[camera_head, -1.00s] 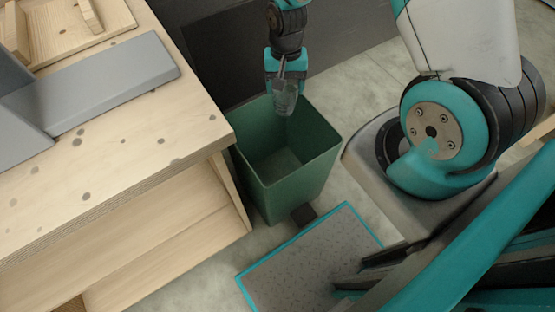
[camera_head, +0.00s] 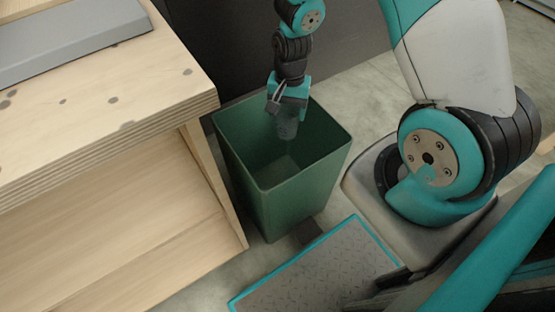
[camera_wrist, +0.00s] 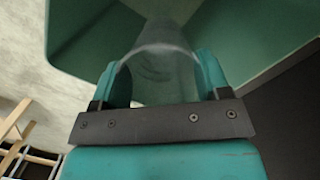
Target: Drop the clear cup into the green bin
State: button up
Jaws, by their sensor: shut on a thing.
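The clear cup (camera_head: 287,129) is held by my gripper (camera_head: 285,110), which is shut on it. In the head view the cup hangs within the mouth of the green bin (camera_head: 300,185), near its far side. The wrist view shows the cup (camera_wrist: 160,72) between the two teal fingers of my gripper (camera_wrist: 162,80), with the green bin's inner wall (camera_wrist: 85,40) beyond it. The bin stands upright on the floor and its inside looks empty where visible. The part of the bin behind my gripper is hidden.
A wooden workbench (camera_head: 110,110) with a grey piece (camera_head: 70,40) on top stands close on the bin's left. A dark wall panel (camera_head: 215,45) is behind the bin. Pale floor (camera_head: 360,90) shows to the right. Wooden legs (camera_wrist: 20,125) show in the wrist view.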

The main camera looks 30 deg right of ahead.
jog(key=shift+f+b, duration=0.35)
jog(key=shift+f, duration=0.4)
jog(key=shift+r, duration=0.1)
jog(key=o, duration=0.8)
jog(key=shift+r, duration=0.1)
notch_tip(320, 180, up, 17)
jog(key=w+d+p, duration=0.1)
jog(key=p, duration=0.4)
jog(key=shift+w+d, duration=0.25)
